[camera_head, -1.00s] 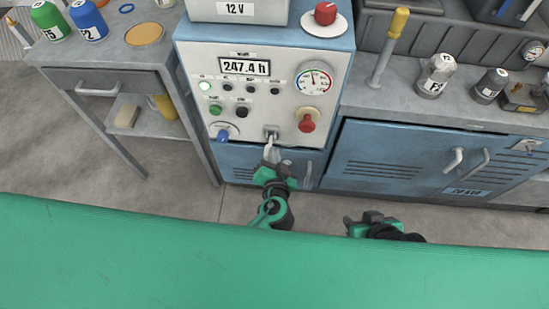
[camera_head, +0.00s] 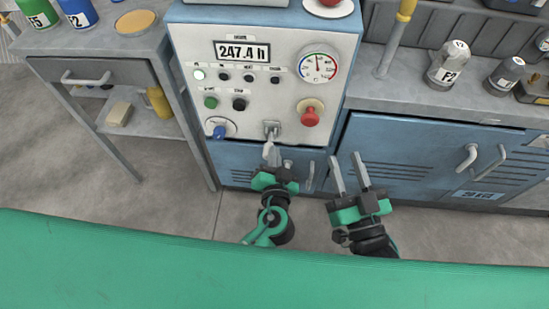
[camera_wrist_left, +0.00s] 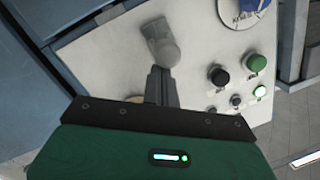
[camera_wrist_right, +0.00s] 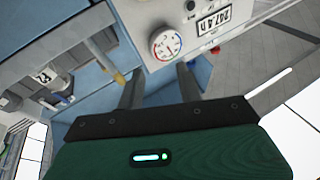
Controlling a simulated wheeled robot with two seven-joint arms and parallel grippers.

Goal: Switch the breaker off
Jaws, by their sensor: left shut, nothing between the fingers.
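The breaker appears to be the small grey toggle (camera_head: 271,127) low on the white panel face (camera_head: 225,135). In the left wrist view its lever (camera_wrist_left: 160,42) has a rounded pale end, close beyond my fingertips. My left gripper (camera_head: 268,155) is shut and empty, its fingers just below the toggle. In the left wrist view the fingers (camera_wrist_left: 158,85) overlap the lever's end, and I cannot tell if they touch it. My right gripper (camera_head: 350,170) is open and empty, right of the left one, in front of the blue cabinet. It also shows open in the right wrist view (camera_wrist_right: 158,85).
Around the toggle are a blue-handled knob (camera_head: 219,130), a red knob (camera_head: 310,116), a gauge (camera_head: 318,66), a green button (camera_head: 211,102) and a lit lamp (camera_head: 199,75). A side table (camera_head: 100,65) stands left. A green surface (camera_head: 200,270) fills the near edge.

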